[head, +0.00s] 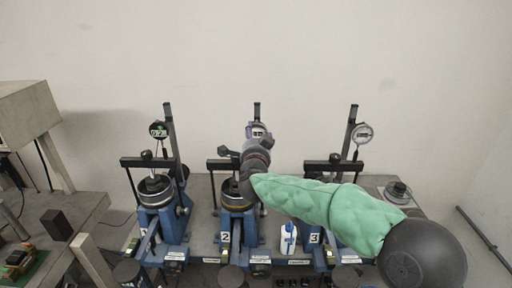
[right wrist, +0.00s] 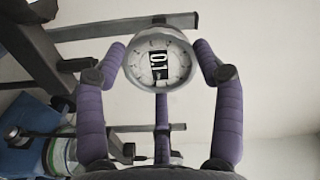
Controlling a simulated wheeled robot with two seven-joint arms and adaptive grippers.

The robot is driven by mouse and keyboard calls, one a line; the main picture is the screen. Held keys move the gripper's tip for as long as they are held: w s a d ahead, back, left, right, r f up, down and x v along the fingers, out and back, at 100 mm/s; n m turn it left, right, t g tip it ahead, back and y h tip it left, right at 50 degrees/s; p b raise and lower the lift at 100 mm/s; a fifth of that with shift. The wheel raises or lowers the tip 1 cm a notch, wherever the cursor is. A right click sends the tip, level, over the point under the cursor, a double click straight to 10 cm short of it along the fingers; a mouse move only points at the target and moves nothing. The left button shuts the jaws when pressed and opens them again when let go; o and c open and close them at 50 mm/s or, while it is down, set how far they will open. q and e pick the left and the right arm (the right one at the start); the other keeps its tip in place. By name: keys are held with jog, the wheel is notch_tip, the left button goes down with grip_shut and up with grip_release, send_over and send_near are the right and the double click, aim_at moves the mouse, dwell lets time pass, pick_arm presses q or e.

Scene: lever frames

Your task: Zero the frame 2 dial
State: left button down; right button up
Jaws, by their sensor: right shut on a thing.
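The frame 2 dial (head: 259,130) is a round pale gauge high on the post of the middle blue lever frame (head: 236,230), which bears the label 2. My right gripper (head: 254,142) is up at this dial and partly covers it in the head view. In the right wrist view the dial (right wrist: 160,58) has a dark-and-white display turned sideways that seems to read 0.1, with any further digits unclear. The purple fingers of my right gripper (right wrist: 161,66) are shut on the dial, one at each side of its rim. My left gripper is not in view.
Frame 1 (head: 165,222) stands left with a green-lit dial (head: 158,130). Frame 3's dial (head: 362,134) is at the right, its base partly hidden by my right arm. A white-and-blue bottle (head: 289,238) stands between frames 2 and 3. A dark round weight (head: 397,190) lies at the right.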

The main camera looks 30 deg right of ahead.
jog(key=m+b, duration=0.3)
jog(key=m, duration=0.1)
jog(key=shift+s+d+r+b, duration=0.1)
jog(key=shift+d+r+b, duration=0.1)
jog(key=shift+b, duration=0.15)
jog(key=shift+m+b, duration=0.7)
jog(key=shift+m, duration=0.3)
jog(key=o, duration=1.1)
jog(key=shift+o, duration=0.3)
jog(key=shift+d, duration=0.1)
jog(key=shift+f, duration=0.1)
jog(key=shift+a+f, duration=0.1)
jog(key=shift+a, duration=0.1)
